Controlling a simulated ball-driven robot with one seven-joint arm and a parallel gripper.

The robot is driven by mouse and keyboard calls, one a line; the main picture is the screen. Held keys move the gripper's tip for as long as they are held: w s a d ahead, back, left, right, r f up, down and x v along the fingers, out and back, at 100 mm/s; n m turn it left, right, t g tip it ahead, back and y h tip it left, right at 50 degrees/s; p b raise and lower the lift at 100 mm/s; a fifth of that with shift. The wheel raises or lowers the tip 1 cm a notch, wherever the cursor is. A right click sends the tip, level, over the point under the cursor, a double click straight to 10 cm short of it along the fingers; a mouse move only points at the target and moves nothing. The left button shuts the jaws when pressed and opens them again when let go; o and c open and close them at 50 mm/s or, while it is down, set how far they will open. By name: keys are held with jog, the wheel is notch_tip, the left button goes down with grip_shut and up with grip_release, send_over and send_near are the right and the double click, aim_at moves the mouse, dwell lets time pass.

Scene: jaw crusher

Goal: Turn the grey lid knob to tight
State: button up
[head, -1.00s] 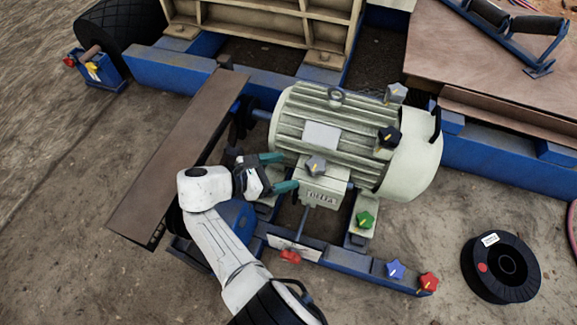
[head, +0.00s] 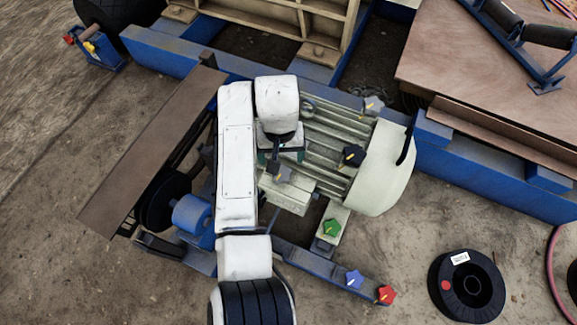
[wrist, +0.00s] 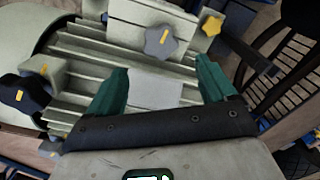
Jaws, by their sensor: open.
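The grey lid knob (head: 284,174) is star-shaped with a yellow mark. It sits on the lid of the pale terminal box (head: 287,196) on the motor's side. In the wrist view the grey knob (wrist: 161,41) shows whole, its yellow mark slightly tilted. My gripper (head: 281,155) is over the motor beside the box, partly hidden by my arm in the head view. In the wrist view its teal fingers (wrist: 161,78) are open and empty. The knob appears between and beyond the fingertips, not gripped.
The ribbed motor (head: 335,135) carries a second grey knob (head: 373,104) and a black knob (head: 353,156). Green (head: 331,228), blue (head: 355,279) and red (head: 386,294) knobs sit near the blue frame. A black spool (head: 467,286) lies on the ground at right.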

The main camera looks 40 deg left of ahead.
aim_at(282, 172)
notch_tip(282, 172, down, 9)
jog(key=b, duration=0.4)
jog(key=shift+r, duration=0.15)
jog(key=c, duration=1.1)
jog(key=shift+o, duration=0.2)
jog(key=shift+r+m+p, duration=0.25)
jog(key=shift+m+p, duration=0.75)
jog(key=shift+p, duration=0.25)
jog(key=shift+f+m+p, duration=0.25)
jog(key=shift+m+p, duration=0.35)
jog(key=shift+m, duration=0.7)
